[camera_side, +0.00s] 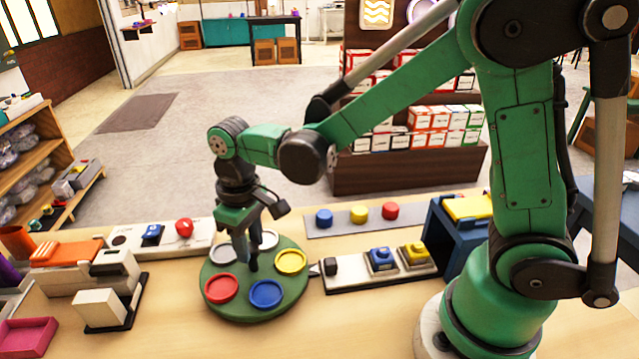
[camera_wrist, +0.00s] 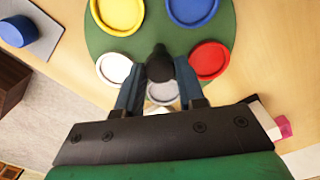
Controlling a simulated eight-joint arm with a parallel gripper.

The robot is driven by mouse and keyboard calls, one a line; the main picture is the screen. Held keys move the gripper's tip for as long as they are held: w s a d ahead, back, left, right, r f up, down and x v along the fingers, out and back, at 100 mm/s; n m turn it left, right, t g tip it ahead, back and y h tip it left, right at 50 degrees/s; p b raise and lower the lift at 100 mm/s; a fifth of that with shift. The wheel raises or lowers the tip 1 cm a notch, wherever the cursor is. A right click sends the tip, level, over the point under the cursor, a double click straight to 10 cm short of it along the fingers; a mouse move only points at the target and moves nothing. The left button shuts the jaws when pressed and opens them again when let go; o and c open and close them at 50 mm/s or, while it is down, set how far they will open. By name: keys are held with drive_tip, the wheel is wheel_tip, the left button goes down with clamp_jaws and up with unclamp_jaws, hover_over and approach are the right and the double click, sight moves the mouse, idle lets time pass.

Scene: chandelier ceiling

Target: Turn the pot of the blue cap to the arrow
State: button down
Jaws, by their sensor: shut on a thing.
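A round green turntable (camera_side: 214,303) carries coloured round pots: red (camera_side: 221,288), blue (camera_side: 266,293), yellow (camera_side: 291,262) and two pale ones, white and grey. My gripper (camera_side: 246,258) points down over its middle, shut on the dark upright knob (camera_wrist: 160,64) there. A small pale arrow (camera_side: 315,270) sits at the turntable's right edge, with the yellow pot closest to it. The blue pot is at the front, one place from the yellow one. The blue cap (camera_side: 324,216) stands on a grey strip behind, beside yellow and red caps.
A pale block (camera_side: 378,275) with a black knob and blue and yellow buttons stands right of the turntable. A blue stand (camera_side: 455,240) is further right. Left are an orange-topped machine (camera_side: 66,252) and a panel with a red button (camera_side: 184,228).

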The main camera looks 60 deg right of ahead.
drive_tip(key=shift+n, duration=0.5)
idle(0.4)
drive_tip(key=n, duration=0.6)
drive_tip(key=shift+n, duration=0.3)
drive_tip(key=n, duration=0.6)
drive_tip(key=shift+n, duration=0.3)
idle(0.3)
drive_tip(key=c, duration=0.5)
unclamp_jaws()
